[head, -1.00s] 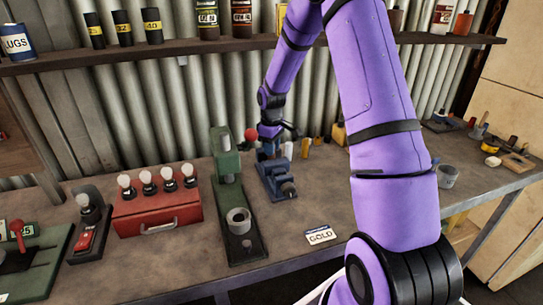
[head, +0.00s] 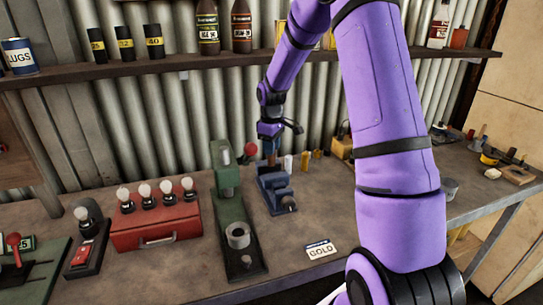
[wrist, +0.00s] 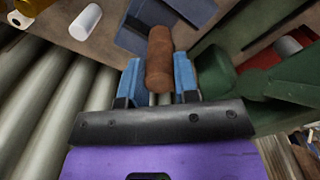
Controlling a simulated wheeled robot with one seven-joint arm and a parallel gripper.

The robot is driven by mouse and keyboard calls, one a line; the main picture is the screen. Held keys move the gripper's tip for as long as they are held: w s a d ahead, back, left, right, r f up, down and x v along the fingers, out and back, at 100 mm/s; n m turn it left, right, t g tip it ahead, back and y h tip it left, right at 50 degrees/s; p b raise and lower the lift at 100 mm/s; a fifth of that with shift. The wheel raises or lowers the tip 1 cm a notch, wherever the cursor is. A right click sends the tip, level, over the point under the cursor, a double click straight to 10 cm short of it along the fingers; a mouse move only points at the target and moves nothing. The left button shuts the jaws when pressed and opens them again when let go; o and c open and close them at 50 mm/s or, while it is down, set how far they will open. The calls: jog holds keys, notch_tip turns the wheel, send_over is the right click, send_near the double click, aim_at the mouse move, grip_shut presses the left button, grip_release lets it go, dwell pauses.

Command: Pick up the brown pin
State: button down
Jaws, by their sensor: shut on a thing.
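The brown pin (wrist: 159,62) is a rusty-brown cylinder, held between the two blue fingers of my gripper (wrist: 158,80) in the wrist view. In the head view my gripper (head: 271,148) is above the blue vise (head: 277,192) on the bench. The pin is small in that view, just over the vise. The vise also shows in the wrist view (wrist: 200,10), beyond the pin. I cannot tell from these frames how much gap lies between the pin's end and the vise.
A green press (head: 238,225) with a red knob stands left of the vise. A red box with several bulbs (head: 155,225) is farther left. A white cylinder (wrist: 86,22) and yellow cylinders stand to the right of the vise. A GOLD card (head: 320,250) lies in front.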

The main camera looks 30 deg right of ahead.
jog(key=shift+r, duration=0.85)
jog(key=s+a, duration=0.2)
jog(key=s, duration=0.7)
jog(key=s+a, duration=0.3)
jog(key=s, duration=0.7)
jog(key=shift+a+f, duration=0.2)
jog(key=shift+w, duration=0.2)
